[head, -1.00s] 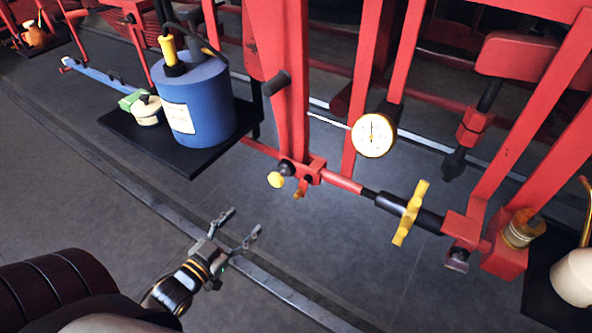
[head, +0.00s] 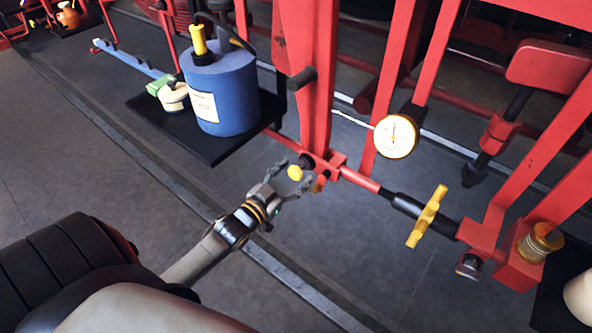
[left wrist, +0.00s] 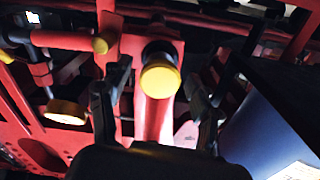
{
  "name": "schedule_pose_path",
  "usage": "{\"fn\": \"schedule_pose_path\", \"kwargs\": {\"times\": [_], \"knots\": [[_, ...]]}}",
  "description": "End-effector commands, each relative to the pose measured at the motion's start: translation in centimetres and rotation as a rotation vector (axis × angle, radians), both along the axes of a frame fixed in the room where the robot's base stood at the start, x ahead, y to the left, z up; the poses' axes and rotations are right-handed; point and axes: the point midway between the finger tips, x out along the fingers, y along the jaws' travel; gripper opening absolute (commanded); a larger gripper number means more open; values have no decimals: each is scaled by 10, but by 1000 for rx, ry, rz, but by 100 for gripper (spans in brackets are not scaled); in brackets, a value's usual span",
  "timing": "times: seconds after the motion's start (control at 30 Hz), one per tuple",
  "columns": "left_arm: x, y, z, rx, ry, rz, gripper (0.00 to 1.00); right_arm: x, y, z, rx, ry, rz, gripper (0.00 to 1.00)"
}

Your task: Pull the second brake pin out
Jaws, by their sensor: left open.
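A brake pin with a round yellow head (head: 295,172) sits in the red bracket at the foot of a red upright. It also shows in the left wrist view (left wrist: 160,80), its head facing the camera. My left gripper (head: 292,178) is open, its fingers pointing at the pin. In the left wrist view the fingers (left wrist: 157,72) stand on either side of the yellow head, with gaps visible; how far they reach in depth I cannot tell. A smaller orange-yellow end (head: 318,187) shows beside it on the bracket. My right gripper is not in view.
A blue tank (head: 226,95) stands on a black shelf (head: 210,150) to the left of the bracket. A dial gauge (head: 396,136) and a yellow cross handle (head: 427,216) on a red rod are to the right. The floor in front is clear.

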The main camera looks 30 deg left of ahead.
Motion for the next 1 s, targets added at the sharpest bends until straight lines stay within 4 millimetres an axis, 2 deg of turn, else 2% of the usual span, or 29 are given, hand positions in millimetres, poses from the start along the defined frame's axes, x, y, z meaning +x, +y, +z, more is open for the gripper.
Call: {"fn": "schedule_pose_path", "kwargs": {"times": [0.17,0.47,0.77,0.9,1.0], "knots": [[11,-1,0,0,0,0,64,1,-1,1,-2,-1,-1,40],[12,-1,0,0,0,0,62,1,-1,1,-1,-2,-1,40],[12,-1,0,0,0,0,0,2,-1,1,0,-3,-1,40],[12,-1,0,0,1,0,0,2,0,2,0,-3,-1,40],[3,0,1,-1,5,1,0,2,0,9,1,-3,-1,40]]}}
